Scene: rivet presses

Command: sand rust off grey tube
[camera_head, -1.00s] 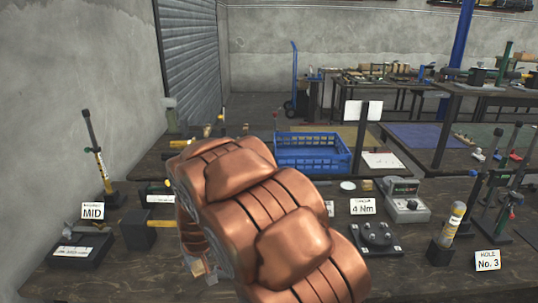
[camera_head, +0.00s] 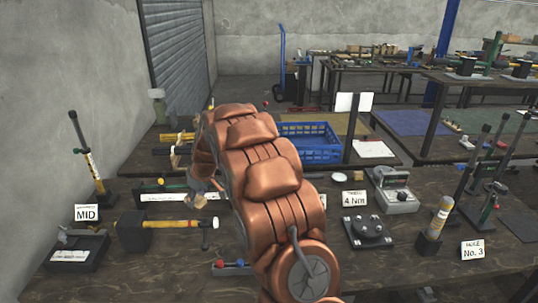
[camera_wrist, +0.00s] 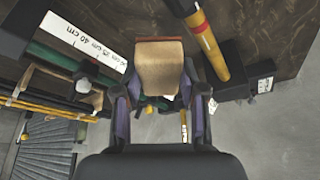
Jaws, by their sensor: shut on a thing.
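My gripper (camera_wrist: 160,92) is shut on a tan sanding block (camera_wrist: 160,66), which sits between its two fingers in the wrist view. In the head view, my copper-coloured arm hides much of the gripper, which is near the left ruler. I cannot make out a grey tube with rust for certain. A rack of yellow and dark bars (camera_wrist: 40,106) on wooden supports lies left of my gripper in the wrist view, and behind it in the head view (camera_head: 178,138).
A white ruler (camera_wrist: 85,40) lies beside the gripper. A black MID gauge stand (camera_head: 100,192) is at the left, a blue crate (camera_head: 312,155) behind, and a torque tester (camera_head: 392,198) at the right.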

